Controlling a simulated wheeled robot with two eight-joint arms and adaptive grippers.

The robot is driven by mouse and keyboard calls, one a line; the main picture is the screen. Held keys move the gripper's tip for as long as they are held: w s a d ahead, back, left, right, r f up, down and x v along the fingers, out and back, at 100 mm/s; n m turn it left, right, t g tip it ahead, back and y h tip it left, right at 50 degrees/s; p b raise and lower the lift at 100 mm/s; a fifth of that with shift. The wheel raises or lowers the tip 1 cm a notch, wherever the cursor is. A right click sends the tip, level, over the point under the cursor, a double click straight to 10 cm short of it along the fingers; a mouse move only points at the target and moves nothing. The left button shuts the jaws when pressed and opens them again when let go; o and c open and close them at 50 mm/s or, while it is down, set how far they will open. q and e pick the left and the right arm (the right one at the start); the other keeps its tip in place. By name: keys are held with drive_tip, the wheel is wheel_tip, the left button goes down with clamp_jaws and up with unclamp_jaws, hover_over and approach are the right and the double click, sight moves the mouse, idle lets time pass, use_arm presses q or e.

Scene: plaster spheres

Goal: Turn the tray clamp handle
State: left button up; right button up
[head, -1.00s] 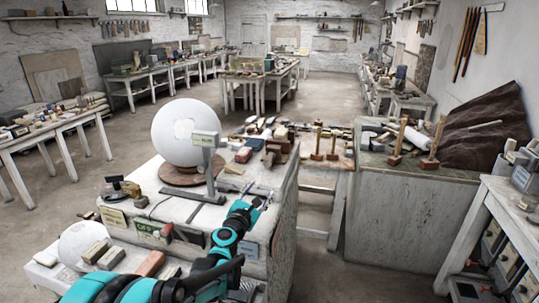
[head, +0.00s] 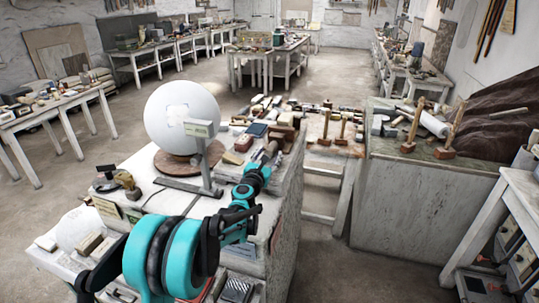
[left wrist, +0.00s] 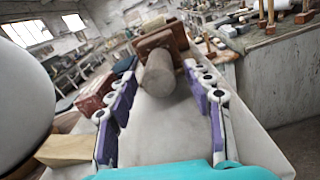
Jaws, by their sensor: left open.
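A thick grey cylindrical handle (left wrist: 158,76) points toward the camera in the left wrist view. Its far end meets a brown block-like clamp body (left wrist: 160,40). My left gripper (left wrist: 160,72) is open, with one purple finger on each side of the handle. Gaps show between the fingers and the handle. In the head view my left gripper (head: 270,152) reaches over the worktop toward brown blocks (head: 284,132) at its far right edge. The handle is hard to make out there behind the gripper. My right gripper is not in view.
A large white sphere (head: 182,112) stands on a round brown base (head: 178,162), left of my left arm. A post with a small display (head: 204,150) is close to that arm. A wooden wedge (left wrist: 64,150) lies left of the fingers. Mallets (head: 342,128) stand farther right.

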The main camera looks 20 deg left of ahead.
use_arm(q)
drive_tip(key=shift+w, duration=0.35)
drive_tip(key=shift+r, duration=0.15)
drive_tip(key=c, duration=1.2)
drive_tip(key=shift+o, duration=0.2)
drive_tip(key=shift+m, duration=0.4)
